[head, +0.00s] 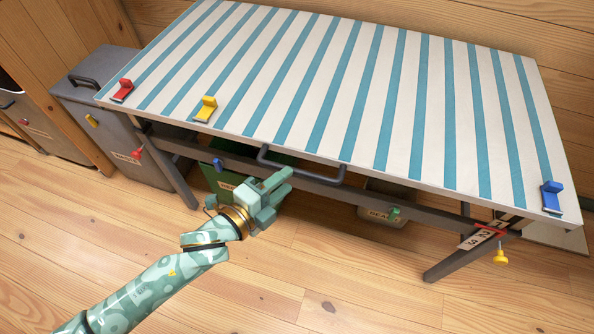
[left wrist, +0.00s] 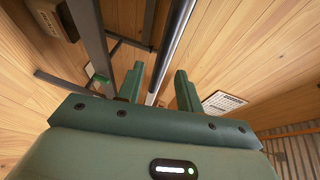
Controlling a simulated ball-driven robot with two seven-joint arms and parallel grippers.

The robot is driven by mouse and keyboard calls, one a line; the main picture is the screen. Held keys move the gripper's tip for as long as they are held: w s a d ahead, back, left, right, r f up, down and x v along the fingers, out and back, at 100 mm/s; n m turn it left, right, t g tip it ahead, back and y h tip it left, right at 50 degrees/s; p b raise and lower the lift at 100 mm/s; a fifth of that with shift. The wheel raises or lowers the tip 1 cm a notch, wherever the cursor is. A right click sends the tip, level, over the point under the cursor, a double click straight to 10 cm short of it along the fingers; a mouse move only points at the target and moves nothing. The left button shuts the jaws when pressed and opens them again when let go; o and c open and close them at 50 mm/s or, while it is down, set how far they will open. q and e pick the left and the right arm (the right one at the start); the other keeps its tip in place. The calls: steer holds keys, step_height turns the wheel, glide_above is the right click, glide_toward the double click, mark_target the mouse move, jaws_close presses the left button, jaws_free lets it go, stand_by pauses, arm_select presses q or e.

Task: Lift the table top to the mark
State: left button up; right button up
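The table top (head: 330,80) has blue and white stripes and sits on a dark frame. A dark bar handle (head: 300,167) is on its front edge. A scale plate (head: 484,238) with numbers 1, 2 and 3 hangs at the right leg, with a red marker (head: 497,227) near its upper end. My left gripper (head: 286,180) is just in front of and below the handle. In the left wrist view its fingers (left wrist: 160,70) stand apart and a dark bar (left wrist: 177,35) runs between them in the picture; I cannot tell if they touch it. My right gripper is not in view.
Red (head: 122,91), yellow (head: 206,109) and blue (head: 551,197) clips sit on the top's edges. A yellow knob (head: 500,257) is below the scale. A grey bin (head: 105,120) stands left; green (head: 222,180) and grey boxes (head: 381,205) are underneath. The front floor is clear.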

mark_target(296, 171)
arm_select(q)
steer(key=b+x, duration=0.1)
steer(key=x, duration=0.3)
steer(key=shift+w+d+f+b, duration=0.15)
steer(key=shift+f+b, duration=0.05)
steer(key=shift+b, duration=0.1)
steer(key=shift+w+d+r, duration=0.1)
steer(key=shift+w+d, duration=0.15)
steer(key=shift+w, duration=0.1)
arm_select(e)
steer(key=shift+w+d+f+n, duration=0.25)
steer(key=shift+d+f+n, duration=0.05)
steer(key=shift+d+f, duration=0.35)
arm_select(q)
steer(key=shift+c, duration=0.4)
